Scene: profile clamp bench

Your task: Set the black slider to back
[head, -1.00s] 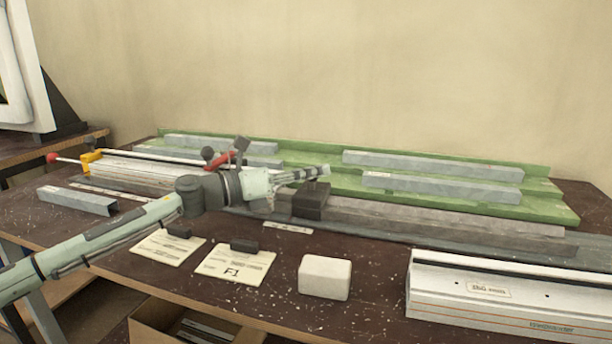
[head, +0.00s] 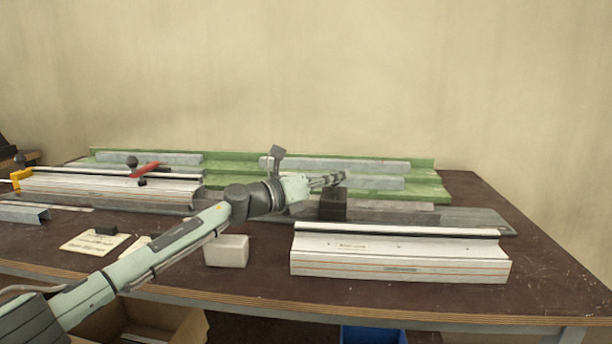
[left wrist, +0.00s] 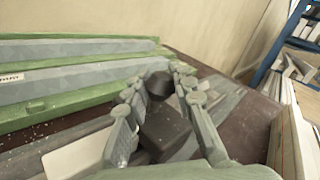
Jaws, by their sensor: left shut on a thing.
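The black slider (head: 333,204) is a dark block sitting on the long grey rail (head: 470,216) in the middle of the bench. In the left wrist view the slider (left wrist: 165,127) shows between and beyond my fingers, with a dark round knob (left wrist: 160,85) on it. My left gripper (head: 335,179) reaches in from the left, above the slider. Its fingers, in the left wrist view (left wrist: 158,92), stand on both sides of the knob and are shut on it. The slider's contact with the rail is partly hidden. My right gripper is not in view.
A white profile (head: 400,262) lies in front of the rail. A green rack (head: 420,188) with grey bars stands behind. A clamp with a red lever (head: 145,170) is at left. A white block (head: 226,251) and cards (head: 95,242) lie in front. The bench's right end is clear.

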